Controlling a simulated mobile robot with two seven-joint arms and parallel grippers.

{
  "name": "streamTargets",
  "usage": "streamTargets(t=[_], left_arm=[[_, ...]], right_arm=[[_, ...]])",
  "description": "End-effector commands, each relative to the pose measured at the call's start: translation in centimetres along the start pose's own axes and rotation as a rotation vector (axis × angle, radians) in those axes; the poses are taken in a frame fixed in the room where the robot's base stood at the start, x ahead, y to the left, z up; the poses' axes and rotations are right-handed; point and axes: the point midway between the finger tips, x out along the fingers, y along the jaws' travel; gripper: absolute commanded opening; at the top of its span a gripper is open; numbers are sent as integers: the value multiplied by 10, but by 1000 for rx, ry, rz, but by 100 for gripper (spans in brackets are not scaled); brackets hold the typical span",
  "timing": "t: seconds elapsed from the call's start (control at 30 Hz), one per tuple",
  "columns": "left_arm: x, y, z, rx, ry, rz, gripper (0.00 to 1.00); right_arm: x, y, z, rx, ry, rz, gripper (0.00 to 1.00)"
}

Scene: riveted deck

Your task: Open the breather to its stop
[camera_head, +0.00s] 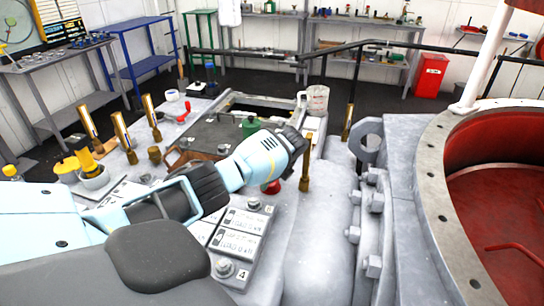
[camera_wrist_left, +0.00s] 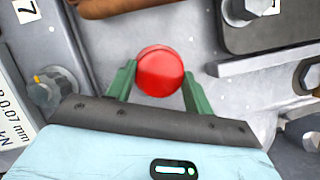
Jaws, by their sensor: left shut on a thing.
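A round red knob (camera_wrist_left: 160,71), which I take to be the breather, sits between the two green fingers of my left gripper (camera_wrist_left: 158,82) in the left wrist view. The fingers close on it from both sides. In the head view a red knob (camera_head: 271,187) shows just below my pale blue left hand, low on the grey machine deck. My left arm comes in from the left and its hand hides the fingers there. How far the knob stands open cannot be told. My right gripper is not in view.
Labelled plates (camera_head: 240,222) with bolts lie in front of the hand. Brass posts (camera_head: 305,165) stand upright around it. A large red-lined round opening (camera_head: 500,170) is at right.

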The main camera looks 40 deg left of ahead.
Motion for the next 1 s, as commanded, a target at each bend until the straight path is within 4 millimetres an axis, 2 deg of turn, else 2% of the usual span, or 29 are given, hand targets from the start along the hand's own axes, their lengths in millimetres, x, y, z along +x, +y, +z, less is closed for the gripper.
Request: streamTargets(t=[0.07,0.1,0.17,0.57,0.8,1.0], left_arm=[[2,1,-1,1,1,4,29],[2,1,-1,1,1,4,54],[2,1,-1,1,1,4,61],[0,1,0,32,0,-12,61],[1,3,2,218,-2,-89,61],[4,5,2,420,-2,-171,61]], right_arm=[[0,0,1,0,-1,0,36],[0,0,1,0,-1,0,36],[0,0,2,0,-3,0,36],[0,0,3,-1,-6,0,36],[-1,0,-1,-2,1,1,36],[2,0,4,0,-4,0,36]])
